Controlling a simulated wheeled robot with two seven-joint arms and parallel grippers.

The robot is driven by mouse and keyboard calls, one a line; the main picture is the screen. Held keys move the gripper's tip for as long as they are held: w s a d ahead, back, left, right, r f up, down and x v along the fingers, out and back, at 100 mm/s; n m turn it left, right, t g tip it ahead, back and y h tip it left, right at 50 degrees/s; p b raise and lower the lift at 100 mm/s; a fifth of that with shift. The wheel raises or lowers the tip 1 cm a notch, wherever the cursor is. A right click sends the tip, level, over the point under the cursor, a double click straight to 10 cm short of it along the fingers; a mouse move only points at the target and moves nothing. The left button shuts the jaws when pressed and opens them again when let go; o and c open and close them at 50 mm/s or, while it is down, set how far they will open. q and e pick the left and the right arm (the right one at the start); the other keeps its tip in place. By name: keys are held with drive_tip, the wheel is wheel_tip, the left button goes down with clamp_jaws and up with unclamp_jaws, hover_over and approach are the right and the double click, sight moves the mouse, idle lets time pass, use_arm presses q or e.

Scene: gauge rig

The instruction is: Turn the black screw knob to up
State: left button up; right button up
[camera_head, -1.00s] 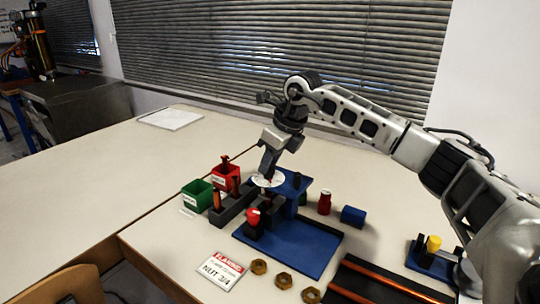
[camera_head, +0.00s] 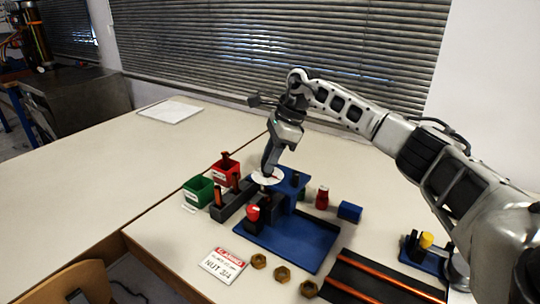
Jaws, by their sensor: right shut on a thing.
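A white round dial (camera_head: 261,179) with a red mark sits on top of the blue gauge rig (camera_head: 300,243). My right gripper (camera_head: 268,170) reaches down onto this dial from above, its fingers shut at the dial's middle. The black screw knob is hidden by the fingers, so its pointing direction cannot be read. My left gripper is not in view.
A red-topped piece (camera_head: 252,214) stands in front. Brass nuts (camera_head: 283,274) and a sign (camera_head: 223,265) are nearer.

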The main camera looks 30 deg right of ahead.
idle(0.3)
drive_tip(key=o, duration=1)
drive_tip(key=v, duration=1.6)
